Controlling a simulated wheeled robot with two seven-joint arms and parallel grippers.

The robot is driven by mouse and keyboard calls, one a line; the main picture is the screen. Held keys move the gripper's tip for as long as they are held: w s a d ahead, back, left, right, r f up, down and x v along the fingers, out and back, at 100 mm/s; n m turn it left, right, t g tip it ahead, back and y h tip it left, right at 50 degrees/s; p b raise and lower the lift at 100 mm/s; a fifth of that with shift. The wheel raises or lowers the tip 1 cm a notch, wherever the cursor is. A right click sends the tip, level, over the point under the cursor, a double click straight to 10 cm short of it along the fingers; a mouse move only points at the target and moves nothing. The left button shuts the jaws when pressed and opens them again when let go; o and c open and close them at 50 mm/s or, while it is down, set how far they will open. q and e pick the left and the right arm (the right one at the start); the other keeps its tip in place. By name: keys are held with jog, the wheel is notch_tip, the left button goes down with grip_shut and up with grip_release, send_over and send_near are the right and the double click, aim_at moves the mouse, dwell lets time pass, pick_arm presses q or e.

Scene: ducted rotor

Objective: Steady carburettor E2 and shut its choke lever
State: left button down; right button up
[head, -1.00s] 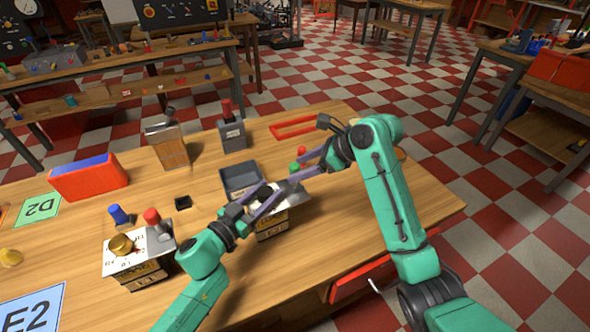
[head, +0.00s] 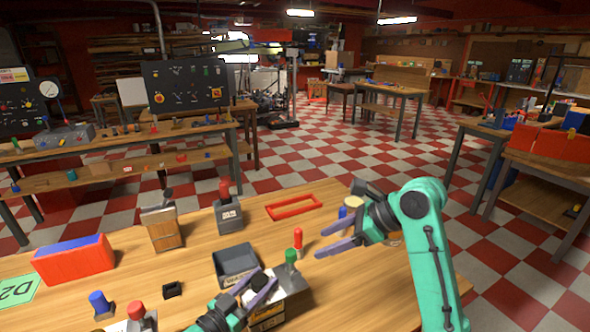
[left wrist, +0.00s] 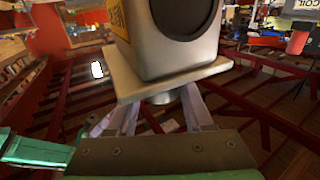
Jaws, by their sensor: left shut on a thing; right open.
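Carburettor E2 (head: 294,292) is a box with a pale top and a yellow-labelled front, on the bench at the lower middle of the head view. My left gripper (head: 266,282) is shut at its top, beside a dark round part. In the left wrist view its fingers close on a short grey cylinder (left wrist: 163,97) against the body's pale plate (left wrist: 165,80). A green-knobbed lever (head: 291,256) stands at the carburettor's back edge, and a red-knobbed one (head: 298,238) just behind. I cannot tell which is the choke lever. My right gripper (head: 320,244) is open and empty, right of both knobs.
A grey tray (head: 236,278) lies just left of the carburettor. A blue-knobbed piece (head: 98,302) is at lower left. Bench right of the carburettor looks clear.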

pick_arm(q)
jog(key=shift+c, duration=1.1)
grip_release()
